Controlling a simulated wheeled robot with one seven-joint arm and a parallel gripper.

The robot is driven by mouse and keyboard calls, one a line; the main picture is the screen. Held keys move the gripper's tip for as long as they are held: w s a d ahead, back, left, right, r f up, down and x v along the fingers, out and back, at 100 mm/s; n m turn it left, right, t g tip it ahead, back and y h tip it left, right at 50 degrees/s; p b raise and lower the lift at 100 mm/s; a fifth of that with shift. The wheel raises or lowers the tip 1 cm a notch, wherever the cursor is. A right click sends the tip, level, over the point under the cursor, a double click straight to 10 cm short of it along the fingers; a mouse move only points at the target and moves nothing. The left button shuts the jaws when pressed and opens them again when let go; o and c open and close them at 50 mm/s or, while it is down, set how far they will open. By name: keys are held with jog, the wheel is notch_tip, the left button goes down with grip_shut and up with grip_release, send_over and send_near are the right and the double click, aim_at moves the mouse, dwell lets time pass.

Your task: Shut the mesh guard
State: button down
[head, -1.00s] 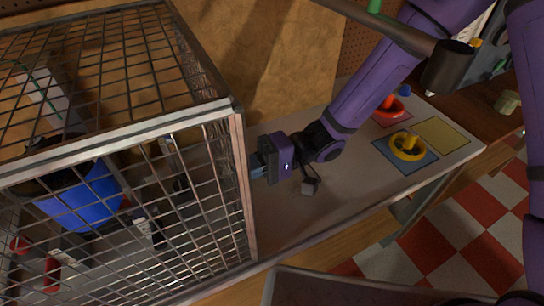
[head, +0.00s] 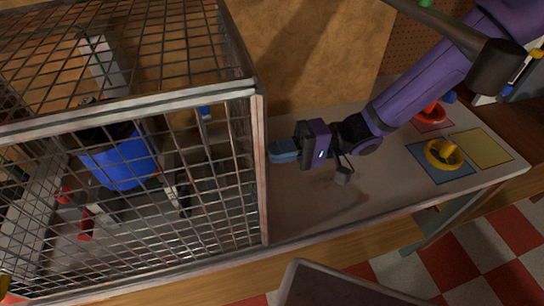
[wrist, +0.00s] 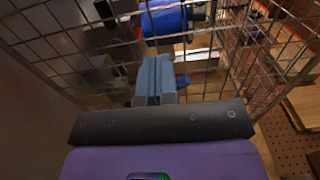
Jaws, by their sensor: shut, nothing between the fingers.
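The mesh guard (head: 262,190) is a metal wire-grid panel on the front of a boxy cage, framed by pale bars. It looks flush or nearly flush with the cage; I cannot tell whether a small gap is left. My gripper (head: 272,151) has blue fingers, shut and empty, just right of the guard's right upright. I cannot tell whether they touch it. In the wrist view my gripper (wrist: 155,65) points at the wire mesh (wrist: 85,65). A blue drum (head: 122,160) stands inside the cage, seen through the grid.
A yellow ring (head: 443,155) and a red ring (head: 431,115) sit on coloured squares at the right. A brown backboard (head: 310,60) stands behind. A grey panel edge (head: 335,285) shows at the bottom.

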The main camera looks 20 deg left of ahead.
jog(key=v, duration=1.1)
jog(key=s+d+r+t+h, duration=0.1)
jog(key=d+r+t+h, duration=0.2)
jog(key=d+r+h, duration=0.5)
jog(key=s+d+r+m+t+h, duration=0.2)
jog(key=s+d+r+t, duration=0.1)
jog(key=d, duration=0.6)
jog(key=s+d+r+m+t+h, duration=0.2)
jog(key=s+d+r+m+t, duration=0.1)
jog(key=d+r, duration=0.4)
jog(key=s+d+r+m+t+h, duration=0.2)
jog(key=s+d+r+t, duration=0.2)
jog(key=d+t, duration=0.3)
jog(key=shift+s+d+r, duration=0.25)
jog(key=shift+d+r, duration=0.4)
jog(key=shift+d, duration=1.45)
